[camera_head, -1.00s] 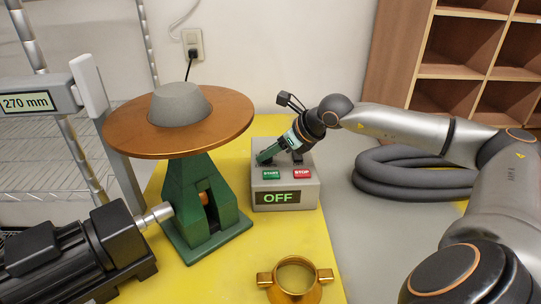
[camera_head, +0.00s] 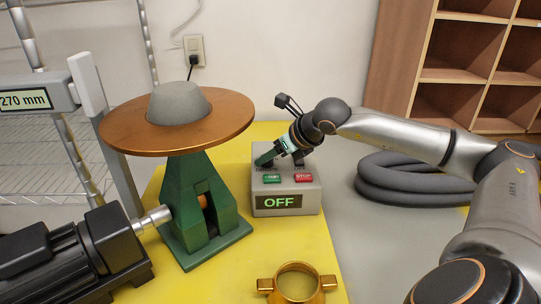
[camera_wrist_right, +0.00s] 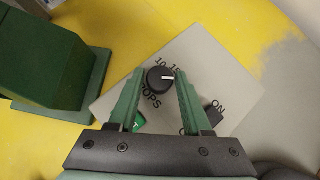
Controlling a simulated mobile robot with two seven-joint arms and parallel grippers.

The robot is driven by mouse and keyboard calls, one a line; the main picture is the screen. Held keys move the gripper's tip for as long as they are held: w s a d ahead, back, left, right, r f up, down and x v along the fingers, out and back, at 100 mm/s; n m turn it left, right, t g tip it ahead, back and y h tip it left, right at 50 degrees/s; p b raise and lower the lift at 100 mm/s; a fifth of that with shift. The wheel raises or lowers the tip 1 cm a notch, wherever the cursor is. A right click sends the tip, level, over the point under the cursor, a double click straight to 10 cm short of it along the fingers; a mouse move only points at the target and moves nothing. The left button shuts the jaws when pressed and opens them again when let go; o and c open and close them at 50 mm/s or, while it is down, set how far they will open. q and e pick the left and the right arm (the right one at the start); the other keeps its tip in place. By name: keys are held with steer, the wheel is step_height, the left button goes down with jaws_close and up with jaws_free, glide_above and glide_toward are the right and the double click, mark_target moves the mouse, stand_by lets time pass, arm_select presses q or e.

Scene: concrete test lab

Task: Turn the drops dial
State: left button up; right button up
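The grey control box (camera_head: 309,199) stands on the yellow top with a green START button (camera_head: 272,178), a red STOP button (camera_head: 303,177) and a display (camera_head: 279,202) reading OFF. My right gripper (camera_head: 266,160) reaches down over the box's back part. In the right wrist view the black drops dial (camera_wrist_right: 160,80) has a white pointer mark and the letters "OPS" beside it. My right gripper's green fingers (camera_wrist_right: 154,88) are open, one on each side of the dial, with gaps to it. A black ON switch (camera_wrist_right: 213,114) sits beside the right finger. My left gripper is out of view.
A green stand with a wide copper disc (camera_head: 130,135) is left of the box. A dark motor (camera_head: 70,260) lies at the lower left. A brass ring (camera_head: 297,283) is in front, and a grey coiled hose (camera_head: 400,178) is to the right.

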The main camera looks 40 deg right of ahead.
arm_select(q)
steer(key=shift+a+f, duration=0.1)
arm_select(e)
steer(key=o, duration=0.3)
steer(key=shift+s+d+r, duration=0.1)
steer(key=shift+s+r, duration=0.15)
steer(key=shift+s, duration=0.05)
arm_select(q)
steer(key=b, duration=0.1)
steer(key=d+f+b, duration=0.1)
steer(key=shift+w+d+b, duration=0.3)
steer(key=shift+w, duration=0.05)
arm_select(e)
steer(key=v, duration=1.1)
steer(key=shift+s+r, duration=0.25)
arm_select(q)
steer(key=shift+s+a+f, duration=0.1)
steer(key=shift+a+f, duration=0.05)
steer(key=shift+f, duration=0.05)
